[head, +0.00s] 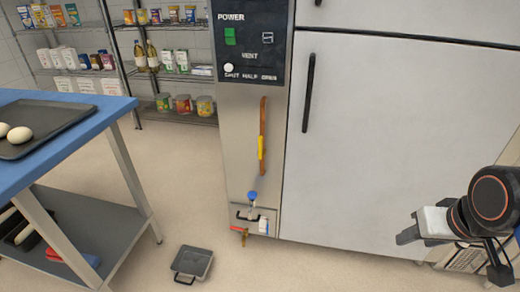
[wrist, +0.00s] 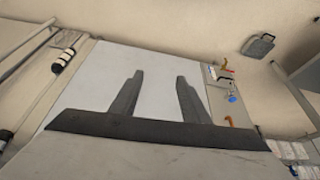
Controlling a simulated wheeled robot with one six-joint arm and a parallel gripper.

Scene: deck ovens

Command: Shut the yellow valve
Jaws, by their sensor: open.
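The yellow valve (head: 261,148) is a slim yellow lever on a vertical copper-coloured pipe (head: 263,110) on the narrow steel panel left of the big grey door. The lever lies upright, along the pipe. In the wrist view a small orange-yellow piece (wrist: 228,121) shows on the panel; I cannot tell whether it is the lever or the pipe. My gripper (head: 408,237) is at the lower right in the head view, well away from the valve. In the wrist view my gripper (wrist: 160,76) has its two fingers apart with nothing between them.
Below the valve are a blue knob (head: 252,196) and a red-handled tap (head: 238,230). A black control panel (head: 250,45) is above. A grey case (head: 193,262) lies on the floor. A blue-topped table (head: 90,105) stands left. The grey door (head: 400,140) has a black handle.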

